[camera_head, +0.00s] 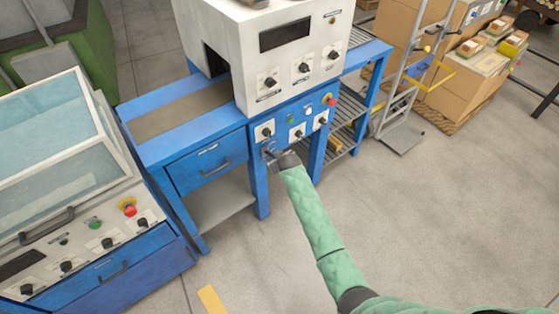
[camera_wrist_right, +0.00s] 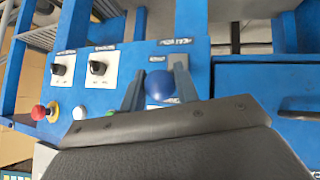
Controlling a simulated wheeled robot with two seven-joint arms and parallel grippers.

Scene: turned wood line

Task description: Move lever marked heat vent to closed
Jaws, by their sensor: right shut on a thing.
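The lever's round blue knob (camera_wrist_right: 159,85) sits between the fingers of my right gripper (camera_wrist_right: 157,88) in the right wrist view, and the gripper is shut on it. A small label plate (camera_wrist_right: 175,41) is fixed to the blue panel beside it; its print is too blurred to read. In the head view my right gripper (camera_head: 271,153) is at the lower left of the blue control panel, below a black dial. There the knob is hidden by the gripper. The lever's shaft and exact position cannot be made out. My left gripper is in neither view.
The panel carries black dials (camera_head: 264,132), a green button (camera_head: 291,119) and a red stop button (camera_head: 330,100). A blue drawer (camera_head: 206,168) with a handle is left of the gripper. A white machine housing (camera_head: 285,60) stands above.

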